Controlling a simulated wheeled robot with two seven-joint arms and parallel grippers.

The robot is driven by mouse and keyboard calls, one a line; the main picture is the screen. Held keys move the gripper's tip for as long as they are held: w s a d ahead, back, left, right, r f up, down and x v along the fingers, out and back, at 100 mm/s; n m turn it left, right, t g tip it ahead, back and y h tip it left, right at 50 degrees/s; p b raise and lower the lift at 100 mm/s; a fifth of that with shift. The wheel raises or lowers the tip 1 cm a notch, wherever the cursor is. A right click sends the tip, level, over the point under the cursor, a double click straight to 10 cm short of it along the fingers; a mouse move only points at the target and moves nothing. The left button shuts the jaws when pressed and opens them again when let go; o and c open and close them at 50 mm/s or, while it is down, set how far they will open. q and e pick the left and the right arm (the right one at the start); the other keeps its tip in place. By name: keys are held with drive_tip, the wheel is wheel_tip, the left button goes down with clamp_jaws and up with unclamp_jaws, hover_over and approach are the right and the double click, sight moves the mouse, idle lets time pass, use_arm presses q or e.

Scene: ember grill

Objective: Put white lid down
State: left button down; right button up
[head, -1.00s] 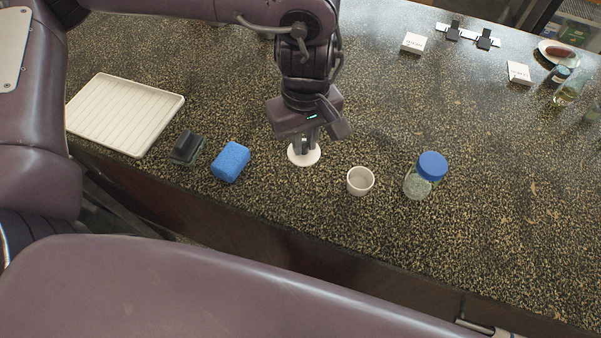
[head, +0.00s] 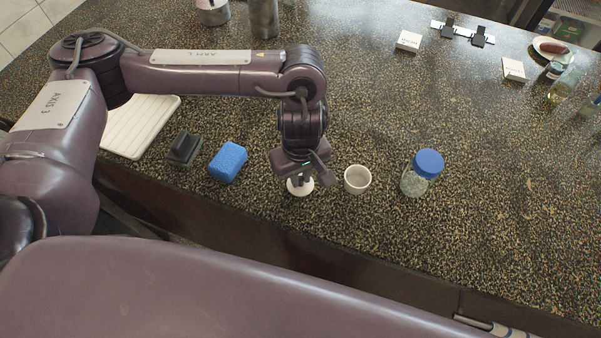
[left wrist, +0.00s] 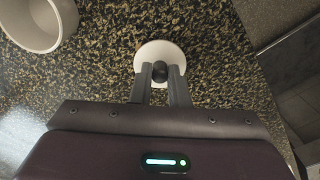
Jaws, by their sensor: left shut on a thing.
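The white lid (head: 300,190) is a small round disc with a dark knob, low over or on the speckled counter near its front edge; I cannot tell whether it touches. It also shows in the left wrist view (left wrist: 150,50). My left gripper (head: 301,180) points down and is shut on the lid's knob; its fingers (left wrist: 160,76) close around the knob in the left wrist view. A white cup (head: 357,180), open at the top, stands just right of the lid, apart from it. My right gripper is not in view.
A blue sponge (head: 228,162) and a dark brush-like block (head: 184,149) lie to the left, with a white ribbed tray (head: 140,125) beyond. A blue-capped glass jar (head: 421,174) stands right of the cup. The counter's front edge runs close below the lid.

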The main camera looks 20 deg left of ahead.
sight(301, 179)
use_arm(q)
drive_tip(key=shift+f, duration=0.1)
drive_tip(key=c, duration=1.4)
unclamp_jaws()
drive_tip(key=shift+r, duration=0.25)
wheel_tip(301, 179, up, 12)
drive_tip(key=shift+f+b, duration=0.1)
drive_tip(key=shift+b, duration=0.35)
